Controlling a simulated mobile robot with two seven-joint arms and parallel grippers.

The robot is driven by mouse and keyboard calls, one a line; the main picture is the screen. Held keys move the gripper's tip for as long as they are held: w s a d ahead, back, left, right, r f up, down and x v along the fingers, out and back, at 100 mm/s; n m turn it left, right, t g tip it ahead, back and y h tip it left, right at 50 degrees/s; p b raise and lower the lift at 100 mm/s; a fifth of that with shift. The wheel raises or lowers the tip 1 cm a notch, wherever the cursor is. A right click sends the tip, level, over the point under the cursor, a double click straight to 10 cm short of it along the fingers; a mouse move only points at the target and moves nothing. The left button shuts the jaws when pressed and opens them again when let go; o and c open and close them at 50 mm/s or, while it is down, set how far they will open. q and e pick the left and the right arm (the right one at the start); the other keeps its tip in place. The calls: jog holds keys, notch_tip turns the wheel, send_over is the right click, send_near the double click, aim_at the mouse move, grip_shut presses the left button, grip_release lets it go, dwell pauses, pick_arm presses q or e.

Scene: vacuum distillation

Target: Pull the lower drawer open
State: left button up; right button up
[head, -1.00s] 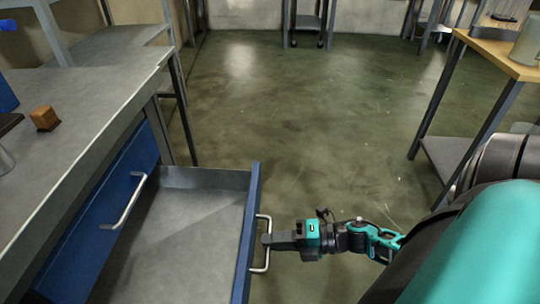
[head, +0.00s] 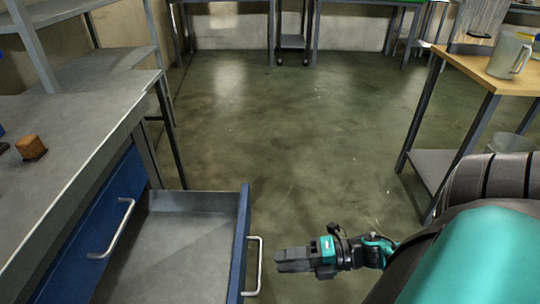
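The lower drawer (head: 185,245) stands pulled out from under the bench at the lower left, its grey inside empty where it shows. Its blue front (head: 240,240) faces right and carries a silver bar handle (head: 256,266). My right gripper (head: 279,261) is just right of this handle, with a small gap between fingertips and bar. It holds nothing that I can see; its fingers overlap from above, so their opening is unclear. The closed blue upper drawer (head: 95,225) with its own handle (head: 113,228) is further left. My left gripper is not in view.
The grey bench top (head: 80,170) holds a small brown block (head: 31,147). A wooden-topped table (head: 490,72) with a grey mug (head: 508,55) stands at the right. The floor (head: 290,140) between bench and table is clear.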

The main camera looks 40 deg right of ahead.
pick_arm(q)
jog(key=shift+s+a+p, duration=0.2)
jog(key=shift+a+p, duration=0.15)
jog(key=shift+p, duration=0.05)
pick_arm(e)
jog(key=v, duration=0.7)
jog(key=shift+s+d, duration=0.3)
